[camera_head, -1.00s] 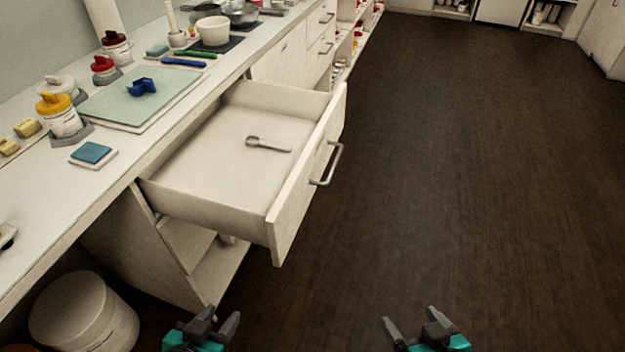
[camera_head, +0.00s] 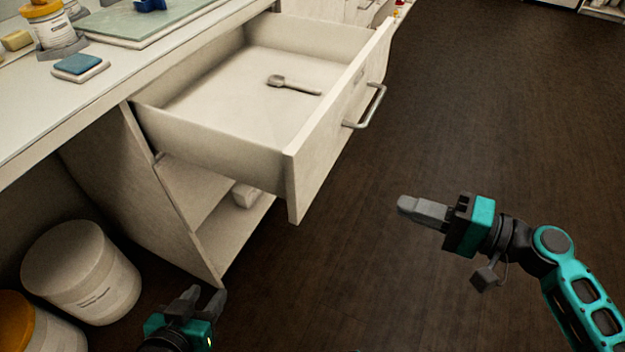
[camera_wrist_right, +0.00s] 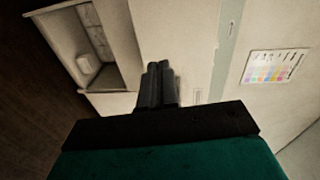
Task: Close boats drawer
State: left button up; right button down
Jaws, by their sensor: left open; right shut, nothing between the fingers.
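The drawer (camera_head: 225,145) is pulled out from under the white counter, with a metal bar handle (camera_head: 367,107) on its front. A small spoon-like utensil (camera_head: 292,86) lies inside it. My right gripper (camera_head: 404,205) is shut and empty, to the right of the drawer front and apart from it, pointing left. In the right wrist view its fingers (camera_wrist_right: 158,68) are together in front of pale cabinet surfaces. My left gripper (camera_head: 206,296) is open and empty, low in the picture, below the drawer near the foot of the cabinet. It touches nothing that I can see.
The counter (camera_head: 110,100) runs along the left, with a blue sponge-like block (camera_head: 80,65) and a yellow-topped jar (camera_head: 50,25) on it. A white tub (camera_head: 80,270) stands on the floor below. The dark floor (camera_head: 470,120) to the right is clear.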

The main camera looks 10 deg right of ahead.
jog(key=y, duration=0.1)
send_near(315, 165)
jog(key=x, duration=0.7)
jog(key=shift+s, duration=0.1)
dwell(0.3)
